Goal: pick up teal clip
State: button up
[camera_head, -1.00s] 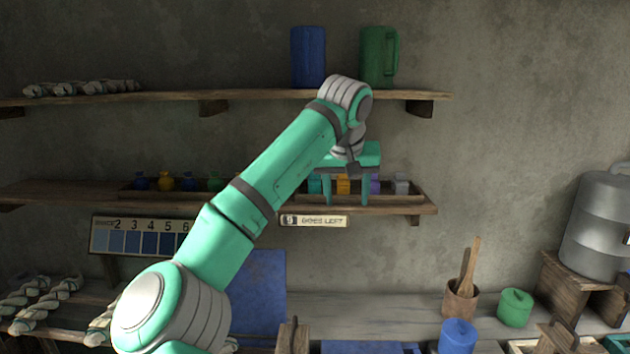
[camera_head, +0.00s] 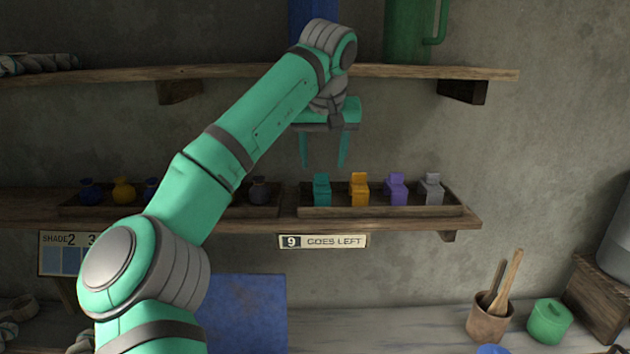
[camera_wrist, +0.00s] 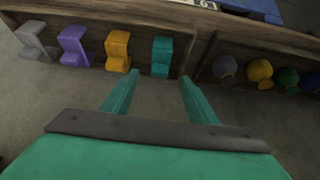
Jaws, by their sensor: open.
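The teal clip (camera_head: 321,189) stands in the right-hand tray (camera_head: 385,213) on the lower shelf, at the tray's left end. In the wrist view the teal clip (camera_wrist: 162,57) lies just beyond the fingers, roughly in line with the gap between them. My gripper (camera_head: 322,166) is open and empty, its fingers pointing down just above the teal clip in the head view. In the wrist view its two fingertips (camera_wrist: 158,80) are apart, with nothing between them. An orange clip (camera_head: 359,190), a purple clip (camera_head: 396,189) and a grey clip (camera_head: 431,188) stand to its right.
A left-hand tray (camera_head: 272,211) with several small pouches adjoins on the same lower shelf (camera_head: 467,222). A "9 GOES LEFT" label (camera_head: 323,241) hangs below the lower shelf.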

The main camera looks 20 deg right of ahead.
aim_at(322, 177)
jog(key=shift+x, duration=3.85)
jog(key=shift+w+r, duration=0.1)
jog(key=shift+c, duration=0.5)
jog(key=c, duration=1)
